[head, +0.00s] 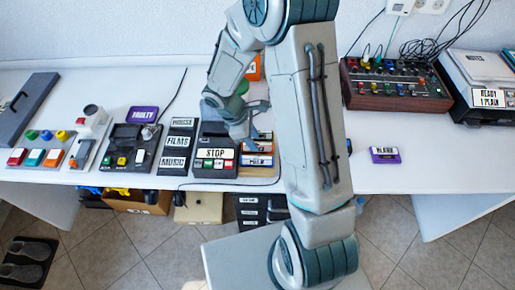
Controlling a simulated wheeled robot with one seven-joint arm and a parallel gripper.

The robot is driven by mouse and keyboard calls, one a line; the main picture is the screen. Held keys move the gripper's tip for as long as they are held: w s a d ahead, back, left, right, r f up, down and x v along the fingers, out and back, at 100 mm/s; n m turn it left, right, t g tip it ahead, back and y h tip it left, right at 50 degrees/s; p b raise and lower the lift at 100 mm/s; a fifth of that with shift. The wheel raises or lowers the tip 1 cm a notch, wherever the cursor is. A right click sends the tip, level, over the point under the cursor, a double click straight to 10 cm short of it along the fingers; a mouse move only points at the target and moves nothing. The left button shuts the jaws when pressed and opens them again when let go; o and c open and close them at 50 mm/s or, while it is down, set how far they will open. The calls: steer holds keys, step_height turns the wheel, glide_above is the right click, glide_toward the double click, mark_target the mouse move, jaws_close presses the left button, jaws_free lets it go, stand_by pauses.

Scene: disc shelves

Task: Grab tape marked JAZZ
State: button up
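No label that I can read as JAZZ shows in the head view. My gripper (240,128) points down over the table near the STOP machine, partly hidden by my own arm. I cannot tell whether its fingers are open or shut. Just below it lie a few small tapes with white labels; the front blue one (258,160) has lettering too small to read surely. A purple tape (385,155) lies alone at the right, its label seeming to read BLANK. An orange thing (253,68) shows behind my arm, mostly hidden.
A black machine marked STOP (216,154) stands left of my gripper. Left of it are dark label blocks (178,142), a purple FAULTY sign (143,114) and button panels (40,150). A mixer (395,84) stands at right. The white table (440,165) is clear around the lone purple tape.

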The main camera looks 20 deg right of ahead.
steer(key=shift+x, duration=1.2)
steer(key=shift+f+b, duration=0.25)
steer(key=shift+b, duration=0.05)
jaws_close()
